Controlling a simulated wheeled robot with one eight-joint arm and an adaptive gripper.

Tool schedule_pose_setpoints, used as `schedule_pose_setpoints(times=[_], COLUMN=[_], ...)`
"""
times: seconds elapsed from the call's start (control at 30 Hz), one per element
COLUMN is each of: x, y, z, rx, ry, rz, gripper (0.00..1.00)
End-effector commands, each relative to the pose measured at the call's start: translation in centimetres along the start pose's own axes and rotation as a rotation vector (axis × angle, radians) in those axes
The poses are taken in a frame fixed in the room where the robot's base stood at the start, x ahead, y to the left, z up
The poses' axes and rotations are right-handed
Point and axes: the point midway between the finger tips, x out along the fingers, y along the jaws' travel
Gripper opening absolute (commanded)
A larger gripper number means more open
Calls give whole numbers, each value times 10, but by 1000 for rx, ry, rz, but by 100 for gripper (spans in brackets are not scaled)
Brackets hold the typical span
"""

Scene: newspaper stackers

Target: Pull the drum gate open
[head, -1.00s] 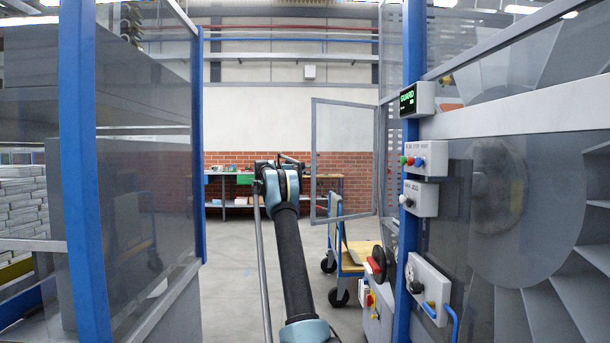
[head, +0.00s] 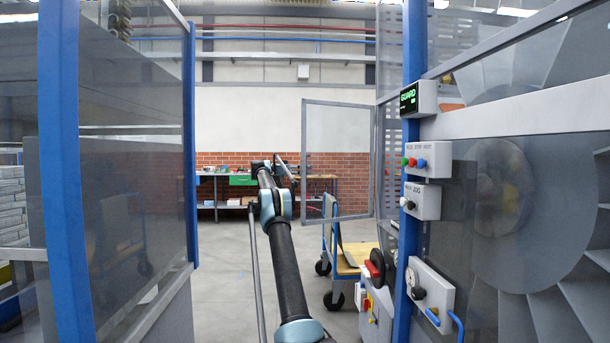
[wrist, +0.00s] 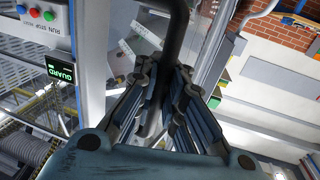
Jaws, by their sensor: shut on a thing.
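The drum gate (head: 304,150) is a grey-framed clear panel in the middle of the head view. It stands out at an angle from the machine's guard on the right, with an opening to its left. My gripper (wrist: 165,95) is shut on a dark bar-like handle (wrist: 178,30), which runs down between its fingers in the wrist view. In the head view my gripper (head: 281,168) is small, by the gate's left edge, and its hold there is hidden by my arm. The exact grip on the handle's lower end is hard to see.
A blue-framed guard panel (head: 60,170) stands on the left and a blue post (head: 411,190) with control boxes (head: 422,201) on the right. A trolley (head: 348,262) stands beyond the gate, right of my arm. Open floor (head: 226,270) lies left of my arm; a workbench (head: 245,190) stands behind.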

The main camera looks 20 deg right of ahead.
Motion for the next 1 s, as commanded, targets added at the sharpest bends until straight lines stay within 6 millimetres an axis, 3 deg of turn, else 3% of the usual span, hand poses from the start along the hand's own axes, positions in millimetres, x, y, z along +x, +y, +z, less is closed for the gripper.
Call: schedule_pose_setpoints(times=[0.3,0.33,0.4,0.43,0.67,0.8,1.0], x=[-13,-14,-16,-16,-17,-18,-30], y=[2,3,3,3,4,5,13], z=[1,1,1,1,0,0,-3], rx=[-1,-1,-1,-1,0,5,46], ry=[-1,-1,-1,-1,-1,-3,-22], rz=[-13,-13,-15,-16,-16,-20,-58], gripper=[0,14,30,31,31,0,0])
